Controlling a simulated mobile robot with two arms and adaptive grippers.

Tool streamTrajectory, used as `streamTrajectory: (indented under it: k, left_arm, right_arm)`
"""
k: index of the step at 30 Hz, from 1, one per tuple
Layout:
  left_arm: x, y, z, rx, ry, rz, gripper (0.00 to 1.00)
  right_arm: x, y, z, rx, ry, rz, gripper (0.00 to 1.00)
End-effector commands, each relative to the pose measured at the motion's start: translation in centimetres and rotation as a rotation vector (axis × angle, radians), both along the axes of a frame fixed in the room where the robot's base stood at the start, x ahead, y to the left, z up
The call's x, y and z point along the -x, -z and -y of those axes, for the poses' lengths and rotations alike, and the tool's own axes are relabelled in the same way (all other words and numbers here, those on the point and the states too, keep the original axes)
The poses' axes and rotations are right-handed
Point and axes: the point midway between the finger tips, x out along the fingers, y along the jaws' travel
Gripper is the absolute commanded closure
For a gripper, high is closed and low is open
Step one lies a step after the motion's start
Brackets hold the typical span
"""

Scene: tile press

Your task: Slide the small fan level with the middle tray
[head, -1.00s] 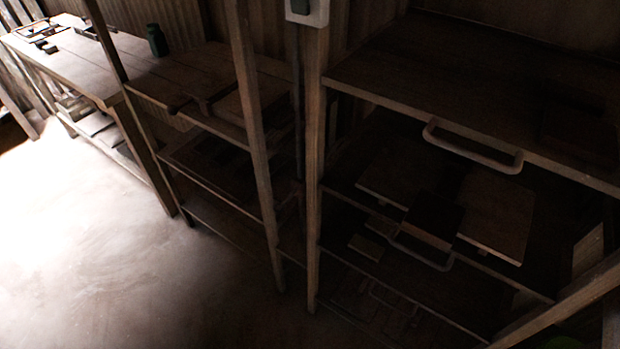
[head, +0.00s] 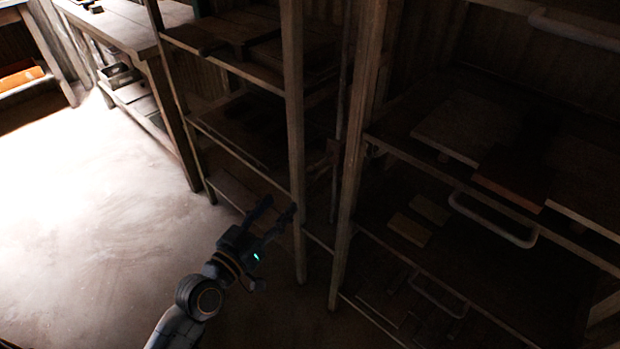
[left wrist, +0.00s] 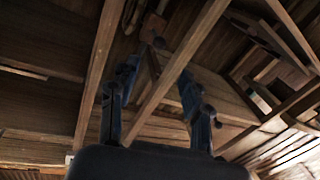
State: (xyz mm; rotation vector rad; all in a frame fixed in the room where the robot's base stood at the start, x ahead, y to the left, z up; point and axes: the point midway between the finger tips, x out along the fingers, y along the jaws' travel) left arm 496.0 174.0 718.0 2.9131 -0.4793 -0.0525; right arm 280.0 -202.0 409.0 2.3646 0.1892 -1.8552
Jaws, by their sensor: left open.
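I cannot make out a fan in any view now. In the head view, the dark rack at right holds pull-out trays with looped handles. The middle tray's handle (head: 512,236) sticks out at its front edge, and pale boards (head: 448,127) and a dark block (head: 510,178) lie on that tray. My left gripper (head: 278,210) is open and empty, low in front of a wooden post. In the left wrist view its two fingers (left wrist: 158,78) are spread, with rack posts and shelves beyond. My right gripper is out of view.
Upright posts (head: 356,150) stand between the left shelves and the tray rack. A lower tray handle (head: 438,297) and a higher one (head: 578,30) also protrude. Two small blocks (head: 410,229) lie on the lower tray. Bright floor (head: 80,220) at left is clear.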

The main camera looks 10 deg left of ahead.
Motion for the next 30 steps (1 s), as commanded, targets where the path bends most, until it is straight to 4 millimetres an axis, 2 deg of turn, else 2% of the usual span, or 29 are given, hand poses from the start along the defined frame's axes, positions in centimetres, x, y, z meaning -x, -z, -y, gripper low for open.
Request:
streamTrajectory:
  k: [5,15,21,25,30]
  left_arm:
    - [-1.6,-0.5,0.5,0.005,-0.001,0.009,0.52]
    - [-8.4,-0.4,2.9,0.006,0.000,0.007,0.52]
    - [-11.5,-0.3,3.9,0.004,-0.001,0.005,0.52]
    - [-12.6,-0.3,4.2,0.003,-0.001,0.004,0.52]
    - [-13.0,-0.2,4.4,0.002,0.000,0.004,0.52]
  right_arm:
    - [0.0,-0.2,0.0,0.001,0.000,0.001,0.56]
    - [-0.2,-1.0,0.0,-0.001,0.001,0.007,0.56]
    - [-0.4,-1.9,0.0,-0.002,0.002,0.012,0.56]
    - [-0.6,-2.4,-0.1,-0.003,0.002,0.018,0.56]
    - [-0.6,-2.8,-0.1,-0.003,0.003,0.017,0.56]
